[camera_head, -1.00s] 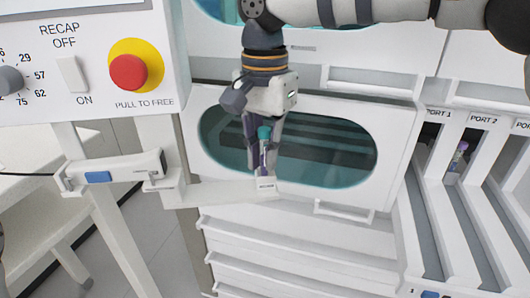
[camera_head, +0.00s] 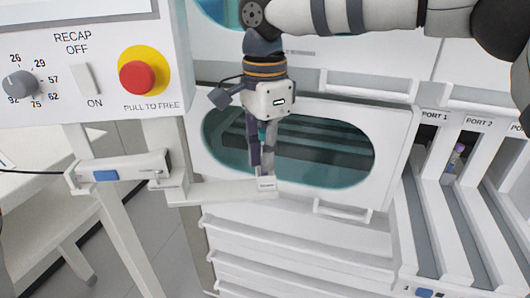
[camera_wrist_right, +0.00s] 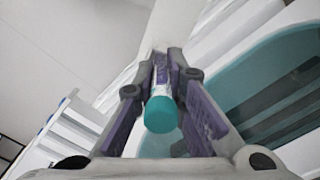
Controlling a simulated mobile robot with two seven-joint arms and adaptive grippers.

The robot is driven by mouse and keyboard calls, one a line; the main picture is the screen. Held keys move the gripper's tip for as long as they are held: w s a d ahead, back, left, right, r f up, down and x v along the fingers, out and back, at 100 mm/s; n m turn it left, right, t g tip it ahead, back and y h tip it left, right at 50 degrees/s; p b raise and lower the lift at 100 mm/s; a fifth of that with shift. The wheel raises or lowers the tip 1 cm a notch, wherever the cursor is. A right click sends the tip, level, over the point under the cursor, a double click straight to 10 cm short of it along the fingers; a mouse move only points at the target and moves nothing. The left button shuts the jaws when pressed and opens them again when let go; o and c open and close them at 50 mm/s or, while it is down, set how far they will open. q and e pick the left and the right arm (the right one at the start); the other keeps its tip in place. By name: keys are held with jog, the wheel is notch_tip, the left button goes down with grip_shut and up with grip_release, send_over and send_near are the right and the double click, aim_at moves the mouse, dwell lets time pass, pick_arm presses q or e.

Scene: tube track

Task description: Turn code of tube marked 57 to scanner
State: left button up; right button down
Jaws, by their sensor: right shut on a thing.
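My right gripper (camera_head: 262,172) points down in the head view and is shut on a tube with a teal cap (camera_wrist_right: 161,114). In the head view the fingers hide most of this tube, and only a bit of its teal cap (camera_head: 261,131) shows between them. Its lower end is at a small white block (camera_head: 266,185) at the end of a white bracket; I cannot tell whether it is seated there. No number or code is readable on it. A white device with a blue patch (camera_head: 130,166), possibly the scanner, is at the bracket's left end. My left gripper is not in view.
A white panel with a dial (camera_head: 20,85), switch and red button (camera_head: 137,77) stands at the left. A cabinet front with a teal oval window (camera_head: 330,150) is close behind the gripper. Sloping port channels (camera_head: 470,225) at the right hold a purple-capped tube (camera_head: 455,157).

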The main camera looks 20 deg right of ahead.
jog(key=shift+m, duration=4.3)
jog(key=shift+f, duration=0.2)
jog(key=c, duration=1.6)
grip_release()
notch_tip(320, 180, up, 12)
jog(key=shift+a, duration=0.1)
jog(key=shift+o, duration=0.3)
